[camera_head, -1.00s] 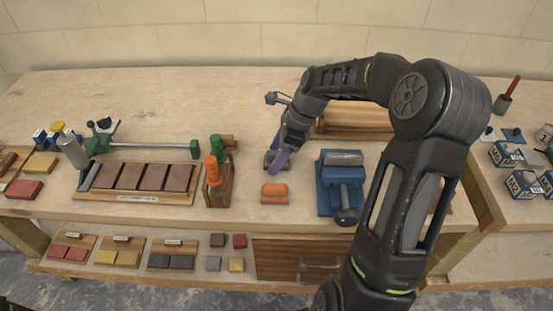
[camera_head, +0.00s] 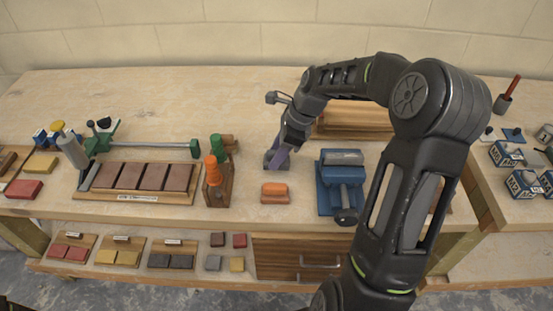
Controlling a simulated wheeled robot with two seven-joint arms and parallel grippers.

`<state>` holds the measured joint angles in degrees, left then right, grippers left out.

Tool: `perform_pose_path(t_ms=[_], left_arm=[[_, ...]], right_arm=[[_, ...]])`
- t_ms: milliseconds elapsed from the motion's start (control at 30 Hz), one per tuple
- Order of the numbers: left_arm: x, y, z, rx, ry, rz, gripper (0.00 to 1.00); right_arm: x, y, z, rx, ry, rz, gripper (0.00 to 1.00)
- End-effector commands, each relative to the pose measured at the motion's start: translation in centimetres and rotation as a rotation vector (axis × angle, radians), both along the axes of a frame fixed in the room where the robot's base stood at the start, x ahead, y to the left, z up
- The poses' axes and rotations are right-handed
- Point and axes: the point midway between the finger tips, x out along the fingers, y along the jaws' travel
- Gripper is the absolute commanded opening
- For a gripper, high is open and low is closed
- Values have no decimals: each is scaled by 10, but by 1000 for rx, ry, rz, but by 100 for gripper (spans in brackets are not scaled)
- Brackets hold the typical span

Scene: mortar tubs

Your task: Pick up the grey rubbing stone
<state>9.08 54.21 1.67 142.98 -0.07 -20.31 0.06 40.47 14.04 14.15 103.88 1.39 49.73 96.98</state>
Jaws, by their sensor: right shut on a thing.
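My right gripper (camera_head: 277,158), with purple fingers, reaches down to the bench behind the orange-topped block. It is shut on a small grey piece (camera_head: 268,160), which appears to be the grey rubbing stone. The fingers hide much of this piece, and I cannot tell whether it still touches the bench top. My left gripper is not in view.
The orange-topped block (camera_head: 275,192) lies just in front of the gripper. A wooden holder (camera_head: 218,190) with orange and green handles stands to the left, a blue vise-like device (camera_head: 341,185) to the right. The back left of the bench (camera_head: 170,95) is clear.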

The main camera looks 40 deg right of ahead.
Motion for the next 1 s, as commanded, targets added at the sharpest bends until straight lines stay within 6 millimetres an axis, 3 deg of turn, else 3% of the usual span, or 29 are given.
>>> perform_pose_path(t_ms=[200, 633, 767, 1000], left_arm=[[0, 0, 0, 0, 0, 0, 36], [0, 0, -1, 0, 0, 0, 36], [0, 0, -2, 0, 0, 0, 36], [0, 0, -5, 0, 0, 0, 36]], right_arm=[[0, 0, 0, 0, 0, 0, 0], [1, 0, 7, -2, -3, 0, 0], [1, 0, 23, -3, -4, 0, 0], [1, 0, 70, -2, -5, 0, 0]])
